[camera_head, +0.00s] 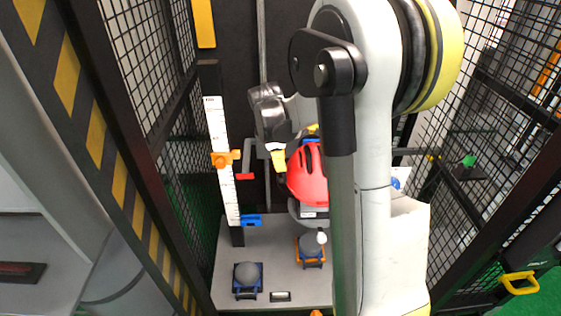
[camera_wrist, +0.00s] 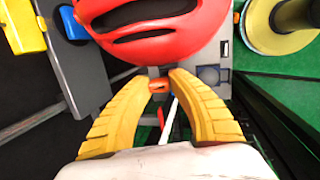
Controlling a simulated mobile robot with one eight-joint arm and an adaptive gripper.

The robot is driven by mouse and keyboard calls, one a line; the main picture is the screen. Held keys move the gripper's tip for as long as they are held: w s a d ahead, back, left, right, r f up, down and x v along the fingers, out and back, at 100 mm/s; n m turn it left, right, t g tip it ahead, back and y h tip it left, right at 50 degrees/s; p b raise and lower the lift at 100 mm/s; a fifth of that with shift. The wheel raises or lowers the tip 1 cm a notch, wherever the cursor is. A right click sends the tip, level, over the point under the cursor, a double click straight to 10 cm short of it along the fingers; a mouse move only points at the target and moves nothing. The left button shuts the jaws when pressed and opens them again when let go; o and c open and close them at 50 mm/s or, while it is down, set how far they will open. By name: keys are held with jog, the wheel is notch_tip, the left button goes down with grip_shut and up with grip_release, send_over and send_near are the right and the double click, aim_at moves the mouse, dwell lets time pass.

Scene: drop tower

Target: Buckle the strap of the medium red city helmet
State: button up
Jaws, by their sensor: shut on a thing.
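The red helmet (camera_head: 308,177) sits in the drop tower in the head view, partly hidden behind my arm. In the wrist view the helmet (camera_wrist: 160,32) fills the top, its dark vents showing. My gripper (camera_wrist: 160,78) has two yellow ribbed fingers, with their tips just below the helmet's edge. They are closed around a small orange-red piece (camera_wrist: 158,86), which looks like the buckle; I cannot tell whether it is fastened. A thin white strip (camera_wrist: 168,120) hangs below it. In the head view my gripper (camera_head: 294,145) is at the helmet's upper left, mostly hidden.
A white scale (camera_head: 222,160) with an orange slider (camera_head: 224,159) and a blue slider (camera_head: 250,220) stands left of the helmet. Mesh walls enclose both sides.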

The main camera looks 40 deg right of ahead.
jog(key=shift+s+f, duration=0.1)
jog(key=shift+f, duration=0.2)
jog(key=shift+f+b, duration=0.2)
jog(key=shift+b, duration=0.2)
jog(key=shift+d+f+g+y+b, duration=0.1)
jog(key=shift+f+g+y+b, duration=0.2)
jog(key=shift+f+b, duration=0.7)
jog(key=shift+f, duration=0.4)
jog(key=o, duration=0.8)
jog(key=shift+r, duration=0.1)
jog(key=v, duration=1.2)
jog(key=shift+a, duration=0.2)
